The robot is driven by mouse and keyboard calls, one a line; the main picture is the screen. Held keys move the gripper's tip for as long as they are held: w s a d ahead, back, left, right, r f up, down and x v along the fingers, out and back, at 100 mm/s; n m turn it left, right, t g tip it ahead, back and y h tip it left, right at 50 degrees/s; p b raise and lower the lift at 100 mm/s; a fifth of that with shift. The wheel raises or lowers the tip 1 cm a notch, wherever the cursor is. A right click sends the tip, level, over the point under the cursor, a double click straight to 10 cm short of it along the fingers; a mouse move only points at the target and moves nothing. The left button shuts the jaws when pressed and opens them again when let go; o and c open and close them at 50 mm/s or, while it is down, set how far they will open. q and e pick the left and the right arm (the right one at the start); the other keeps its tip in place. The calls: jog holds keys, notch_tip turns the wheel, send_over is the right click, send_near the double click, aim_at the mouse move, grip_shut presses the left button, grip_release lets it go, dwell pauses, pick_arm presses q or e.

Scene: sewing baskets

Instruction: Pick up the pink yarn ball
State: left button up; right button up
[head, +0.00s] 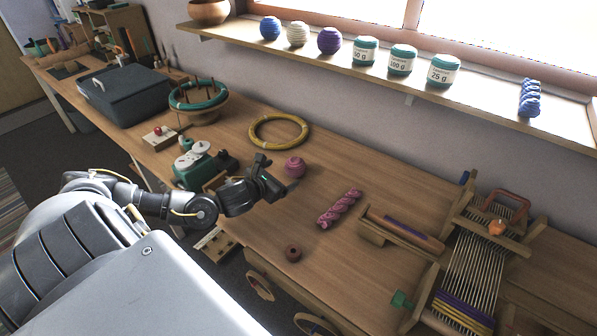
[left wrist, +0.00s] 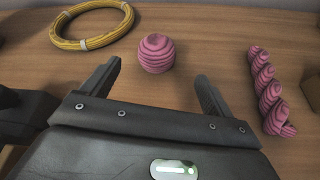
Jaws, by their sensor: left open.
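The pink yarn ball (head: 295,167) sits on the wooden table, right by my left gripper in the head view. It is round with darker winding lines. In the left wrist view the pink yarn ball (left wrist: 156,53) lies ahead of the fingertips, between their lines and apart from both. My left gripper (head: 286,187) is open and empty, and its two spread fingers show in the left wrist view (left wrist: 158,82). My right gripper is not in view.
A pink twisted skein (head: 340,208) lies right of the ball, and a yellow ring (head: 279,131) lies behind it. A green machine (head: 196,165) stands left of the gripper. A small reddish-brown ring (head: 293,253) and a loom (head: 470,265) are nearer the front and right.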

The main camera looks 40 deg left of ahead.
aim_at(292, 168)
pick_arm(q)
jog(key=shift+w+f, duration=0.1)
jog(key=shift+w, duration=0.55)
jog(key=p+x, duration=0.1)
jog(key=x, duration=0.2)
jog(key=shift+w+a+f, duration=0.1)
jog(key=shift+w+f, duration=0.1)
jog(key=shift+w, duration=0.1)
jog(key=shift+w+f, duration=0.2)
jog(key=shift+w, duration=0.1)
jog(key=shift+w+a+f, duration=0.1)
jog(key=shift+w+a, duration=0.05)
jog(key=shift+w, duration=0.2)
jog(key=p+x, duration=0.1)
jog(key=x, duration=0.2)
jog(key=shift+w+a+f, duration=0.1)
jog(key=shift+w+a, duration=0.05)
jog(key=shift+w, duration=0.1)
jog(key=shift+w+f, duration=0.25)
jog(key=shift+w, duration=0.15)
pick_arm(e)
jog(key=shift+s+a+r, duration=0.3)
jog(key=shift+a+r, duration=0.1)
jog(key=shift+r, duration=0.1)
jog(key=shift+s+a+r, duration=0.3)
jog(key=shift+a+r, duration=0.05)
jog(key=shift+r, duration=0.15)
